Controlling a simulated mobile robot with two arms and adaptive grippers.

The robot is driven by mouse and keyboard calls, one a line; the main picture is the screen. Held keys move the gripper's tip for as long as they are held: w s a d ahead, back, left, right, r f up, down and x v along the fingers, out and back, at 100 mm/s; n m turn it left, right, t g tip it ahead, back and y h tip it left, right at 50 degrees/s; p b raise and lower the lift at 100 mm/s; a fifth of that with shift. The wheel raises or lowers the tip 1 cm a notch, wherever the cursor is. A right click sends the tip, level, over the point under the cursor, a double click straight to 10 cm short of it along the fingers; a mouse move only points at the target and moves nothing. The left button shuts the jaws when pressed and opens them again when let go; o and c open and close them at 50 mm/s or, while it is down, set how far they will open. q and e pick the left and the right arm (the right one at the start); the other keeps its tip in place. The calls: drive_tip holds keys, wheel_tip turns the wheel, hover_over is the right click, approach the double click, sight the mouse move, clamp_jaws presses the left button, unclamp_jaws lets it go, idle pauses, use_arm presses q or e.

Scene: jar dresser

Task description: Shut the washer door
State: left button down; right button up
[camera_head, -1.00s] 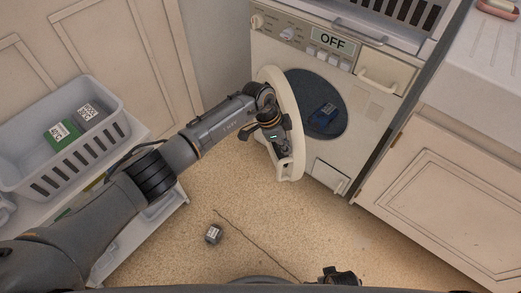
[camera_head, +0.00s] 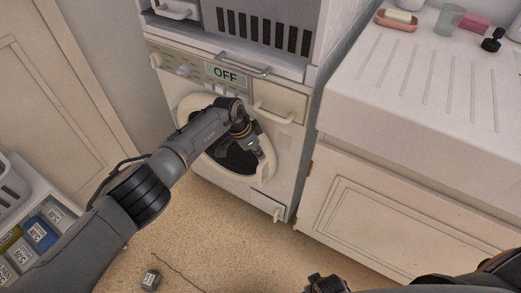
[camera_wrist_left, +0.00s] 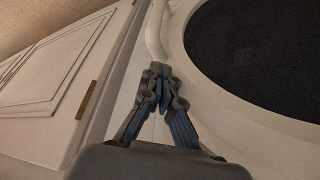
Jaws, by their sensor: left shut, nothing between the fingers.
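The washer (camera_head: 288,160) is a cream front loader with a panel reading "OFF". Its round door (camera_head: 182,103), a pale ring with dark glass, now lies over the opening, flush or nearly flush with the front; I cannot tell if it is latched. My left gripper (camera_head: 257,152) is shut and empty at the right side of the door ring, by its handle (camera_head: 267,172). In the left wrist view, the closed fingertips (camera_wrist_left: 160,70) are beside the door's pale rim (camera_wrist_left: 180,55) and dark glass. My arm hides part of the door. My right gripper (camera_head: 326,284) shows only partly at the bottom edge.
A white counter (camera_head: 400,110) over a cabinet (camera_head: 385,200) stands to the right. A basket (camera_head: 12,190) and several labelled boxes are at the left. A small grey box (camera_head: 151,280) lies on the floor (camera_head: 215,235), which is otherwise mostly open.

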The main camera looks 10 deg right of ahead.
use_arm(q)
drive_tip(key=shift+w+d+r, duration=0.2)
drive_tip(key=shift+d+r, duration=0.1)
drive_tip(key=shift+d, duration=0.15)
drive_tip(key=shift+d+r, duration=0.15)
drive_tip(key=shift+r, duration=0.05)
drive_tip(key=shift+w+a+r, duration=0.1)
drive_tip(key=shift+a+r, duration=0.15)
drive_tip(key=shift+r, duration=0.45)
drive_tip(key=s+a+r, duration=0.2)
drive_tip(key=a, duration=1.2)
drive_tip(key=shift+s, duration=0.35)
